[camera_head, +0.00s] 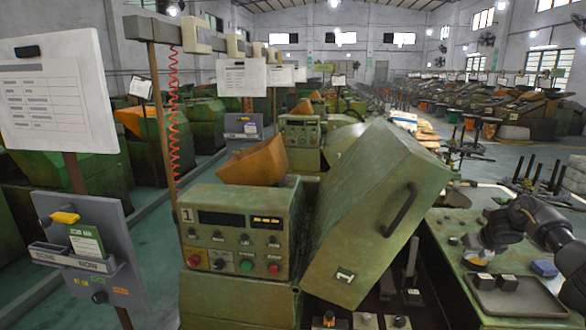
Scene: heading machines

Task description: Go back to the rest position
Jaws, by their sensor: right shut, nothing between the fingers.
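My right gripper (489,238) is dark and sits at the right edge of the view. Its arm comes in from the right. It is shut and empty, above the green work table (452,262) and near the back of a grey tray (515,299). My left gripper is not in view.
A green heading machine with a control panel (238,237) marked 1 and a large tilted cover (372,215) stands in the middle, left of my right gripper. A sign stand (88,235) is at left. A blue block (544,268) lies on the table.

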